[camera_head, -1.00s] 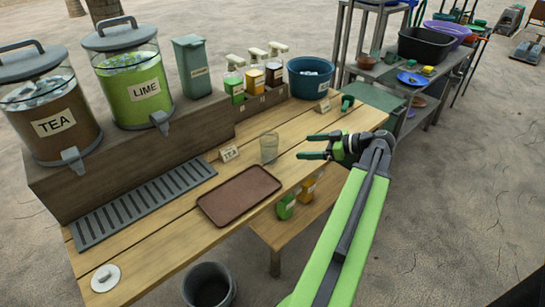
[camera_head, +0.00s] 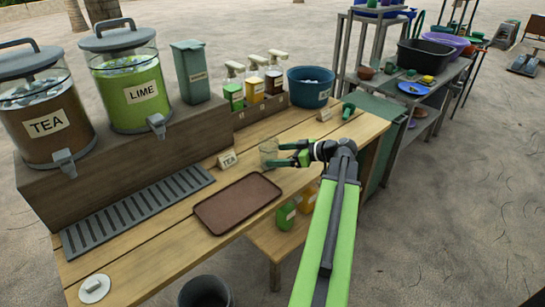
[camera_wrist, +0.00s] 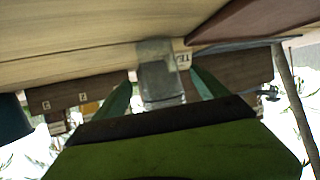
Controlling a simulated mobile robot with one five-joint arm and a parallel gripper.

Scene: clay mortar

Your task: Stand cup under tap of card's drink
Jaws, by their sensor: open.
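The clear cup (camera_head: 267,156) stands upright on the wooden table. The card (camera_head: 228,159) beside it reads TEA. My gripper (camera_head: 280,155) is open at the cup's right side, fingertips close to it. In the wrist view the cup (camera_wrist: 157,72) shows between the two green fingers, with the card (camera_wrist: 184,60) behind it; I cannot tell whether they touch the cup. The TEA dispenser (camera_head: 46,118) has a tap (camera_head: 64,161) at its front. The LIME dispenser (camera_head: 130,90) has its tap (camera_head: 157,125) to the right of that.
A slotted drip tray (camera_head: 138,210) lies below the taps. A brown tray (camera_head: 237,203) lies in front of the cup. Spray bottles (camera_head: 254,88) in a box, a blue bucket (camera_head: 310,88) and another card (camera_head: 325,114) stand behind.

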